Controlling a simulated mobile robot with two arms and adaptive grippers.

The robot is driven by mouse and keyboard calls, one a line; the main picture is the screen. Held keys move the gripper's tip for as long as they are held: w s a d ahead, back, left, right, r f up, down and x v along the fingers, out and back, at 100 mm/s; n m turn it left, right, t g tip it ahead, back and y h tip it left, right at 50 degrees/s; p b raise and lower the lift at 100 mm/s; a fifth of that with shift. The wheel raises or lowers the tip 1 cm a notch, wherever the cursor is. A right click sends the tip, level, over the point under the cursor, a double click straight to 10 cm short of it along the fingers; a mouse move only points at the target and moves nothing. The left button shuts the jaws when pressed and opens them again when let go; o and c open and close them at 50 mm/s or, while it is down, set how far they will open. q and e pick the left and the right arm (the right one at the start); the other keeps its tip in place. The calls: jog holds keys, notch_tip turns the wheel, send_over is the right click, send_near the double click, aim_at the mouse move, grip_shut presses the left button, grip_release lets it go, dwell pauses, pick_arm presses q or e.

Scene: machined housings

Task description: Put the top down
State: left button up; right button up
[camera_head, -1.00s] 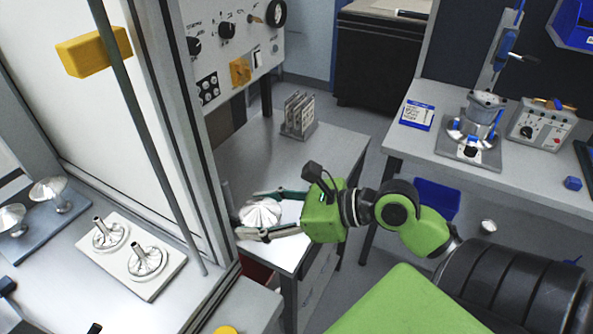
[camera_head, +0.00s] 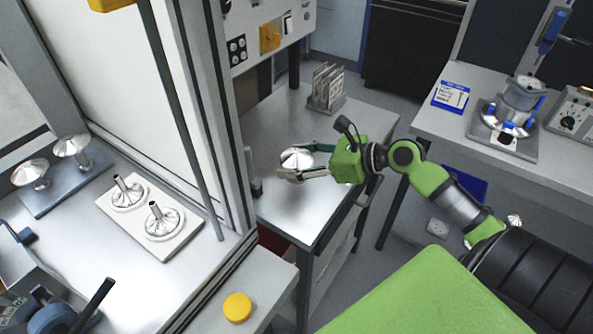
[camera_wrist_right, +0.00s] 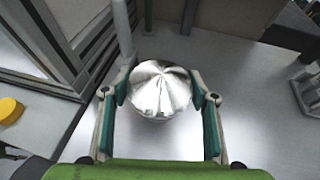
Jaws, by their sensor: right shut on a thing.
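The top is a shiny metal cone-shaped disc (camera_head: 297,158), held over the small grey side table (camera_head: 285,208). It also shows in the right wrist view (camera_wrist_right: 160,88), with its broad face toward the camera. My right gripper (camera_head: 296,161) is shut on it, one finger on each side of the rim. In the right wrist view the gripper (camera_wrist_right: 159,92) has the table's surface behind the disc. The underside of the top is hidden, and I cannot tell whether it touches the table.
A rack of upright plates (camera_head: 326,90) stands at the table's back. The framed machine enclosure (camera_head: 215,130) borders the table's left. Inside it, a white plate (camera_head: 150,222) holds two metal parts and a blue-grey plate (camera_head: 70,190) holds two more. The table's middle is clear.

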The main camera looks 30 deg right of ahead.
jog(key=shift+w+d+f, duration=0.1)
jog(key=shift+f, duration=0.8)
jog(key=shift+w+d+f, duration=0.1)
jog(key=shift+f, duration=0.8)
jog(key=o, duration=1.2)
jog(key=shift+f, duration=0.15)
jog(key=shift+o, duration=0.2)
jog(key=v, duration=1.2)
jog(key=shift+b, duration=0.3)
